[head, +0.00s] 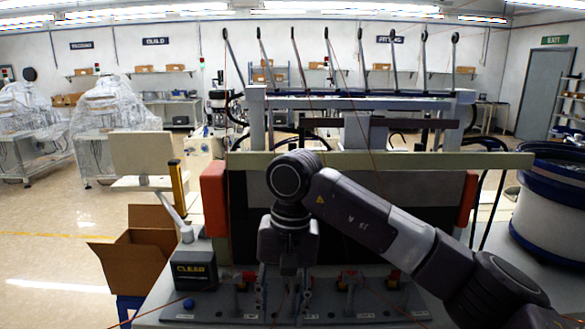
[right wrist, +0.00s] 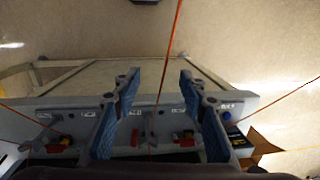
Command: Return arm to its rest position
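My right arm comes in from the lower right of the head view and bends down over the front of the machine. My right gripper (head: 285,297) points down above the grey front panel (head: 330,317). In the right wrist view the two blue-padded fingers of this gripper (right wrist: 160,78) stand wide apart with nothing solid between them. A thin orange line (right wrist: 173,50) passes across the gap; I cannot tell whether it touches a finger. Small red parts (right wrist: 183,138) sit on the panel beyond the fingers. My left gripper is in neither view.
A black box marked CLEAR (head: 194,270) and a blue knob (head: 189,303) are left of the gripper. An open cardboard box (head: 150,250) stands further left. A white bowl feeder (head: 550,215) is at the right. A pale crossbar (head: 430,160) runs behind my arm.

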